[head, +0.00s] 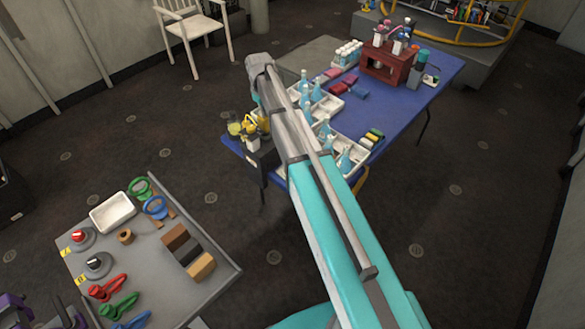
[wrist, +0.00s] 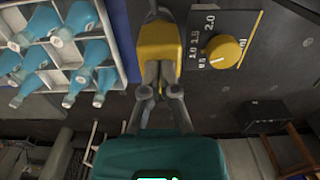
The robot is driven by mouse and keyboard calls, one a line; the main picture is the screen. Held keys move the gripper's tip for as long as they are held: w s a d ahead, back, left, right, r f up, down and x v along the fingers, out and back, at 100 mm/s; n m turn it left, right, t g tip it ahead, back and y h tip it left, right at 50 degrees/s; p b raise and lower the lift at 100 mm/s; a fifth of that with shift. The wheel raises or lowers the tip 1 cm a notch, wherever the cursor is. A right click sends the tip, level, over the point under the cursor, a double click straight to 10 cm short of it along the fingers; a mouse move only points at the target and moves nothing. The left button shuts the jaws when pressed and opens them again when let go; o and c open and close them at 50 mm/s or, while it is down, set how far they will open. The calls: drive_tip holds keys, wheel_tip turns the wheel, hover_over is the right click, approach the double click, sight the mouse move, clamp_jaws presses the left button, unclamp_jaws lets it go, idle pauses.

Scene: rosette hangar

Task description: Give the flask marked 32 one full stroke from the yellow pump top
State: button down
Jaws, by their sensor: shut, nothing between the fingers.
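The yellow pump top (wrist: 158,45) is in the middle of the wrist view, with a dark part beyond it. It also shows at the blue table's near left corner in the head view (head: 249,130). My gripper (wrist: 160,72) is shut and empty, its fingertips at the edge of the yellow pump top in the picture; I cannot tell whether they touch. A dial with a yellow knob (wrist: 223,52) and the marks 1.0, 1.5 and 2.0 is beside it. Several blue flasks (wrist: 84,50) stand in a white divided crate (wrist: 127,45). No number 32 is readable.
The blue table (head: 415,110) also bears a dark red rack (head: 385,63) and small coloured blocks. My arm hides part of the crates. A grey table (head: 150,260) with clamps and a white tray (head: 112,212) is at the lower left. Floor lies clear between the tables.

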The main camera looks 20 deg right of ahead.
drive_tip(key=shift+f+b, duration=0.5)
drive_tip(key=shift+f, duration=0.1)
drive_tip(key=shift+r, duration=0.15)
wheel_tip(320, 180, up, 10)
drive_tip(key=p, duration=1)
drive_tip(key=shift+r+p, duration=0.15)
drive_tip(key=shift+p, duration=0.2)
idle(0.6)
drive_tip(key=shift+s, duration=0.1)
idle(1.2)
drive_tip(key=s+d+f+m+b, duration=0.1)
drive_tip(key=s+f+m+b, duration=0.1)
drive_tip(key=s, duration=1.2)
drive_tip(key=s+f+m+b, duration=0.2)
drive_tip(key=s+m, duration=0.2)
drive_tip(key=s, duration=1)
drive_tip(key=shift+d, duration=0.35)
